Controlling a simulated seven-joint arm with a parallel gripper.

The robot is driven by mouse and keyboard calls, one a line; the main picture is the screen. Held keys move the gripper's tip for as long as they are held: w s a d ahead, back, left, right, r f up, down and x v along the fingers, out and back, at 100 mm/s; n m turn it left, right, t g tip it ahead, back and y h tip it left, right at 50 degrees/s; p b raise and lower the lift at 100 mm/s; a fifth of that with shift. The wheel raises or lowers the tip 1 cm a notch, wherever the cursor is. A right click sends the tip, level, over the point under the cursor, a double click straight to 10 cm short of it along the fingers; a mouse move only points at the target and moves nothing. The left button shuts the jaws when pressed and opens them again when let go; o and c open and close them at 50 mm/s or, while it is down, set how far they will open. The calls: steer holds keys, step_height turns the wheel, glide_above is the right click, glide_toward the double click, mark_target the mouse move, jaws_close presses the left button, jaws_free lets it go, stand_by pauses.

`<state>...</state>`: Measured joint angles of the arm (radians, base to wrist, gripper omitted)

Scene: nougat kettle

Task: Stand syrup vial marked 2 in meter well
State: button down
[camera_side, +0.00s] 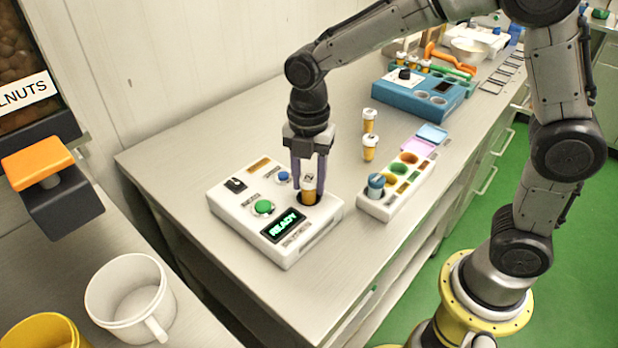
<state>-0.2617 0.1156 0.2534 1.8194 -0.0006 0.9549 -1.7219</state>
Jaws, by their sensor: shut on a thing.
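The white meter box (233,213) stands on the counter with a lit display (283,226) that reads READY. Its dark round well is at the right side of its top. My gripper (309,180) points down over the well, with its purple fingers shut on an amber vial with a pale cap (309,192). The vial is upright, with its lower end at or in the well; I cannot tell how deep. No number on it can be read from here. Two more amber vials, one farther back (370,121) and one nearer (369,148), stand on the counter behind.
A white rack (378,211) with coloured wells and a blue-grey capped item (376,186) stands right of the meter. A blue station (400,97) with vials is at the back. A green button (263,207) sits on the meter. Counter left of the meter is clear.

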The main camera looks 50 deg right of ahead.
mark_target(309, 177)
steer(key=shift+f, duration=0.65)
stand_by(0.7)
steer(key=c, duration=0.7)
jaws_free()
steer(key=shift+r, duration=5.55)
